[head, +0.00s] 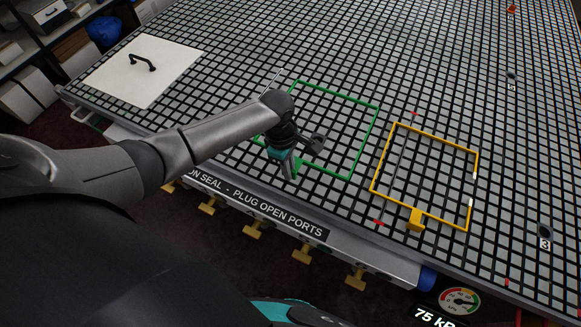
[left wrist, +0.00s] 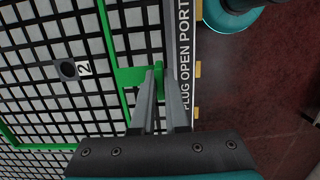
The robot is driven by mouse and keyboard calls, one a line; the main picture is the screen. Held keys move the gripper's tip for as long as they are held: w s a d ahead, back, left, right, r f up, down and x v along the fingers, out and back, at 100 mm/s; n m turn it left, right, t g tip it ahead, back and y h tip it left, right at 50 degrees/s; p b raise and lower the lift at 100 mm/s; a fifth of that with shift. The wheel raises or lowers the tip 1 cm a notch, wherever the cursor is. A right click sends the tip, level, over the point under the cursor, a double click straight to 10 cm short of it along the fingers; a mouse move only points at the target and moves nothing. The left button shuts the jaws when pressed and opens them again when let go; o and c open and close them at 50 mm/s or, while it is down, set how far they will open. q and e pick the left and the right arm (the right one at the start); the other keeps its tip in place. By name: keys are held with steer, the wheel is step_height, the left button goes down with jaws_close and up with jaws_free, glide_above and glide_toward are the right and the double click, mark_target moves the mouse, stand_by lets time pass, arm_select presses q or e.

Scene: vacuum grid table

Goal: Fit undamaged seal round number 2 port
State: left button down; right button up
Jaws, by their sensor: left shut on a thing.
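The green seal (head: 365,143) is a thin rectangular frame over the grid table near its front edge; no break shows in its visible sides. My left gripper (head: 291,171) is shut on its green tab at the front side; the tab also shows between the fingers in the left wrist view (left wrist: 132,76). The number 2 port (left wrist: 68,70), a dark round fitting, lies inside the green outline in that view. I cannot tell whether the seal touches the table. The yellow seal (head: 383,160) lies to the right, with a gap and pale ends on its right side. My right gripper is out of view.
The number 3 port (head: 545,232) is at the right, beyond the yellow seal. A white plate with a black handle (head: 117,80) lies at the table's far left. Several yellow handles line the front edge. A gauge (head: 461,301) is at front right.

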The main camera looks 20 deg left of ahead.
arm_select(q)
steer(key=shift+r+p, duration=0.2)
steer(key=shift+p, duration=0.45)
steer(key=shift+f+b, duration=1.9)
steer(key=shift+f, duration=1.15)
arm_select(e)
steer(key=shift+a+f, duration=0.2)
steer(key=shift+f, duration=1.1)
arm_select(q)
steer(key=shift+p, duration=0.35)
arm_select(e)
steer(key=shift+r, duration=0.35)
arm_select(q)
steer(key=shift+f, duration=0.25)
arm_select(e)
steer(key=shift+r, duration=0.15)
arm_select(q)
steer(key=shift+f, duration=0.7)
steer(key=c, duration=0.8)
jaws_free()
steer(key=shift+c, duration=0.2)
